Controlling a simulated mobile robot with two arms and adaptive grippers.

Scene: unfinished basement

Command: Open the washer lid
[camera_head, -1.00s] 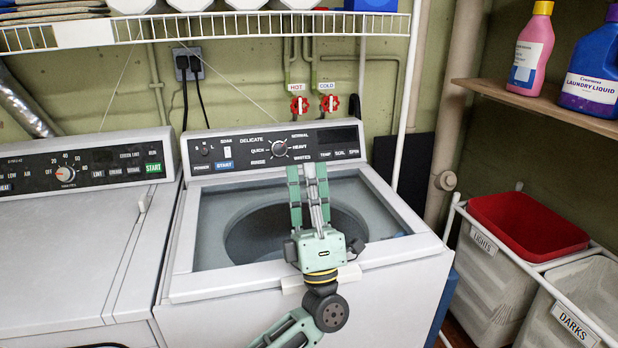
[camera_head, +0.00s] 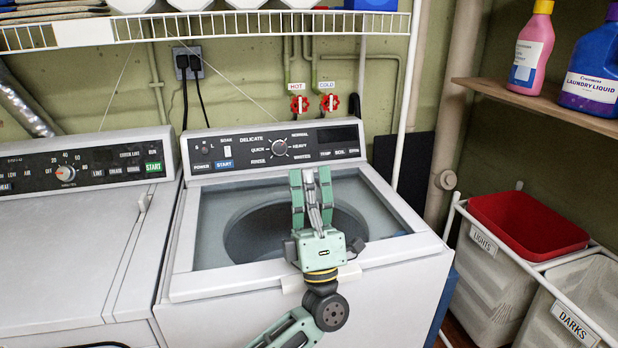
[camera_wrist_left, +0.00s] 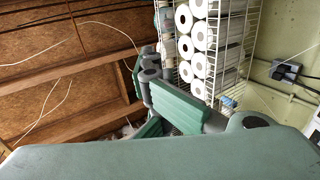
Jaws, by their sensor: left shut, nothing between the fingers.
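The washer (camera_head: 400,285) is a white top-loader with a black control panel at its back. Its lid (camera_head: 215,225) has a white frame and a clear window, and looks closed; the dark drum shows through the window. A pale handle tab (camera_head: 349,274) sticks out at the lid's front edge. My left gripper (camera_head: 311,180) is shut and empty, pointing up in front of the lid. Its wrist overlaps the front edge beside the tab and hides part of it; I cannot tell whether they touch. The left wrist view shows the green fingers (camera_wrist_left: 165,105). My right gripper is out of view.
A dryer (camera_head: 60,245) stands against the washer's left side. A wire shelf (camera_head: 250,27) hangs above. Laundry bins (camera_head: 500,290) and a wooden shelf (camera_head: 545,108) with bottles are at right. The left wrist view shows paper rolls (camera_wrist_left: 198,45) on the wire shelf.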

